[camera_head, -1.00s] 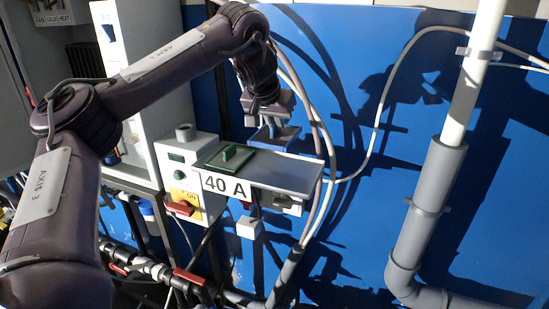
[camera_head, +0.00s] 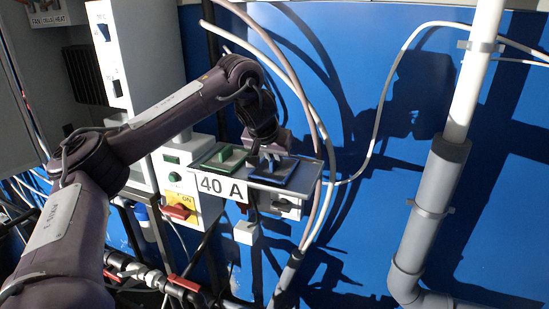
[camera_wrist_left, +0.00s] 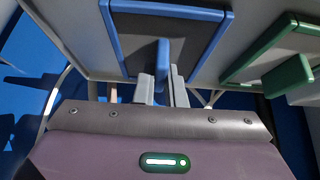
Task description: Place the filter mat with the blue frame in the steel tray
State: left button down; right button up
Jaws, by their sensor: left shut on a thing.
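The filter mat with the blue frame (camera_head: 274,178) lies level at the steel tray (camera_head: 312,172), over its right part. My left gripper (camera_head: 268,152) is above it, shut on its blue upright handle. The left wrist view shows the same frame (camera_wrist_left: 120,38), with the gripper fingers (camera_wrist_left: 163,84) closed on the handle (camera_wrist_left: 163,60). The mat looks flat on the tray's surface, but I cannot tell whether its underside fully touches. My right gripper is not in view.
A green-framed mat with a handle (camera_head: 222,157) lies in the tray's left part, close beside the blue one. A white control box stands left, hoses hang right and behind, and a blue wall is behind.

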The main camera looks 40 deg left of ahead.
pick_arm(q)
jog(key=c, duration=1.5)
grip_release()
jog(key=shift+f, duration=0.1)
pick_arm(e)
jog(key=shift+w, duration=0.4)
pick_arm(q)
jog(key=shift+r, duration=0.3)
jog(key=p+v, duration=0.3)
jog(key=v, duration=0.8)
jog(key=shift+s+r+p, duration=0.2)
jog(key=shift+s+p, duration=0.1)
jog(key=shift+p, duration=0.1)
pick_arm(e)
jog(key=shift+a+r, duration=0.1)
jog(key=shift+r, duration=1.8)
pick_arm(q)
jog(key=shift+d, duration=0.1)
